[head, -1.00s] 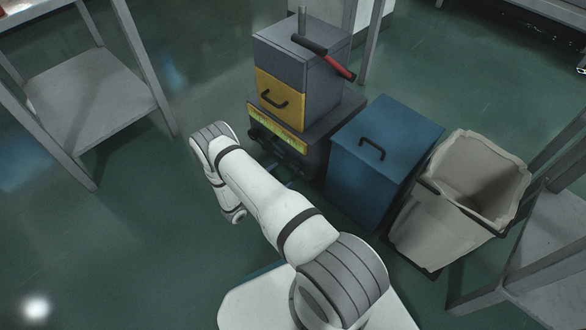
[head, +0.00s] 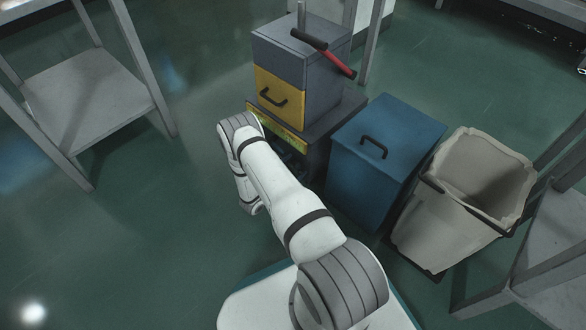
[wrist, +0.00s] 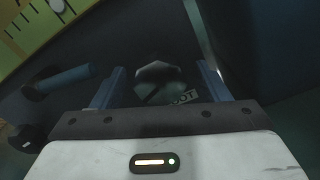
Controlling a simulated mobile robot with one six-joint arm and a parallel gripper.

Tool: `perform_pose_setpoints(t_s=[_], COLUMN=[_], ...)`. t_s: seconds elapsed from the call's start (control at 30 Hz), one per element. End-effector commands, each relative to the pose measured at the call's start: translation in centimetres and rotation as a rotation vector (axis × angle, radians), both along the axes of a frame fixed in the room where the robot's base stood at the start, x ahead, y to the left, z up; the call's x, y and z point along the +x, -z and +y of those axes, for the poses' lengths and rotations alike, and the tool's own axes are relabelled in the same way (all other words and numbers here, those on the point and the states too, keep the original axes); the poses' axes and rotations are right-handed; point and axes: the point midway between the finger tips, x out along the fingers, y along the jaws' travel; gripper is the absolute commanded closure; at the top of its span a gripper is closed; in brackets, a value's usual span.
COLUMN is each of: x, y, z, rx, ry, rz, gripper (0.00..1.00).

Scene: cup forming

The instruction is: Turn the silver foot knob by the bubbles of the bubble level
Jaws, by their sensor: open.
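In the wrist view my gripper (wrist: 165,82) is open, with one blue finger at each side. A grey faceted knob (wrist: 158,72) lies in line with the gap between the fingers, above a dark face with part of a label reading "OT". I cannot tell how far past the fingertips it is, and no contact is visible. In the head view the machine's marked yellow strip (head: 280,128) shows, while my arm hides the gripper and the knob.
A blue bar (wrist: 62,80) with a black end and a black knob (wrist: 25,138) sit left of my gripper. In the head view a blue bin (head: 365,160) and a grey lined bin (head: 440,225) stand right of the machine. Open floor lies to the left.

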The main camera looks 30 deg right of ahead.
Motion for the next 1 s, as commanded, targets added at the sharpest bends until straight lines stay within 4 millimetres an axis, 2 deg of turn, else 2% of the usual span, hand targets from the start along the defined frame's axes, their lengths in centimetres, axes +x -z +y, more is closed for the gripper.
perform_pose_setpoints(t_s=[0.07,0.57,0.97,1.0], x=[-0.01,-0.01,-0.01,-0.01], y=[0.0,0.01,0.03,0.03], z=[0.02,0.09,0.12,0.13], rx=[0.0,0.0,-0.014,-0.014], ry=[0.0,-0.001,-0.001,-0.001], rz=[0.0,0.0,0.042,0.042], gripper=[0.35,0.76,0.76,0.52])
